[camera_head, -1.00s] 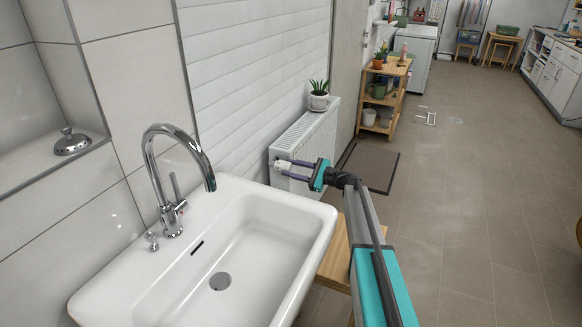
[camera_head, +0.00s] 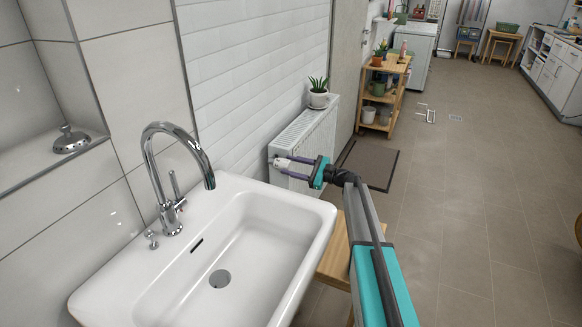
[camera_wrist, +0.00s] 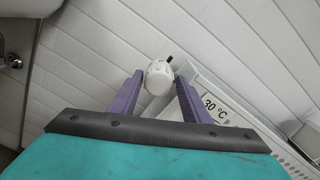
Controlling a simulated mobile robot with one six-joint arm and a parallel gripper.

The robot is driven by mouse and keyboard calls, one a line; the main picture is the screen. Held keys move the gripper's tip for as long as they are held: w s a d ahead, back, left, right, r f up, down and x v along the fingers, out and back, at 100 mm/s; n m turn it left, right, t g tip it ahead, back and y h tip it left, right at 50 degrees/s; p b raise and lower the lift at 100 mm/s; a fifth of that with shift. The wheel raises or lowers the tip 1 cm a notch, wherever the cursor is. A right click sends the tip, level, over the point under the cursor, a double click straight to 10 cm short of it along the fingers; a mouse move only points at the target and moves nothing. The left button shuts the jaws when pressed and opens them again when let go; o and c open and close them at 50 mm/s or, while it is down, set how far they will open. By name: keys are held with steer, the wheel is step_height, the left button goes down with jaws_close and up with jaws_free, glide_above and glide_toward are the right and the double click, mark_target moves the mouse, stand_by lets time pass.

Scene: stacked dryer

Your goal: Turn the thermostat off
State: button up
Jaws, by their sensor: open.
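The thermostat is a white rounded knob (camera_wrist: 159,77) at the side of the white radiator (camera_head: 305,142). In the wrist view a small dark mark or stub shows at its upper right. My gripper (camera_wrist: 158,84) is open, with one purple finger on each side of the knob. I cannot tell whether the fingers touch it. In the head view the knob (camera_head: 281,163) shows small and pale at the fingertips, near the radiator's near end. A label reading "30 °C" (camera_wrist: 215,108) is on the radiator beside the right finger.
A white sink (camera_head: 215,255) with a chrome faucet (camera_head: 170,180) stands at the near left. A potted plant (camera_head: 318,95) sits on the radiator. A wooden stool (camera_head: 336,255) is below my arm. A wooden shelf (camera_head: 385,90) stands farther back; the floor at right is clear.

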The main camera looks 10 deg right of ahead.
steer(key=b+v, duration=0.1)
steer(key=v, duration=1.2)
steer(key=shift+s+d, duration=0.2)
steer(key=shift+d, duration=0.1)
steer(key=s+a+f+n+g+h, duration=0.25)
steer(key=s+a+f, duration=0.35)
steer(key=s+f, duration=0.35)
steer(key=s+a+f+n+g+h+p, duration=0.1)
steer(key=s+a+f+n+g, duration=0.25)
steer(key=s+a+f, duration=0.4)
steer(key=s+a+f+n+g+h, duration=0.2)
steer(key=s+a+f+g, duration=0.15)
steer(key=s+f, duration=0.7)
steer(key=s+a+f+n+g+h, duration=0.1)
steer(key=s+f+n+g+h, duration=0.1)
steer(key=s+f, duration=0.45)
steer(key=s+f+n+g+h, duration=0.2)
steer(key=s+f+n, duration=0.1)
steer(key=s, duration=0.7)
steer(key=s+d+f+n+g+h, duration=0.1)
steer(key=s+d+n+h, duration=0.1)
steer(key=s, duration=0.5)
steer(key=s+d+f+n+g+h+p, duration=0.1)
steer(key=s+d+n+h, duration=0.1)
steer(key=s, duration=0.6)
steer(key=shift+s+d+f+n+h+p, duration=0.25)
steer(key=shift+n+h, duration=0.4)
steer(key=shift+n, duration=0.55)
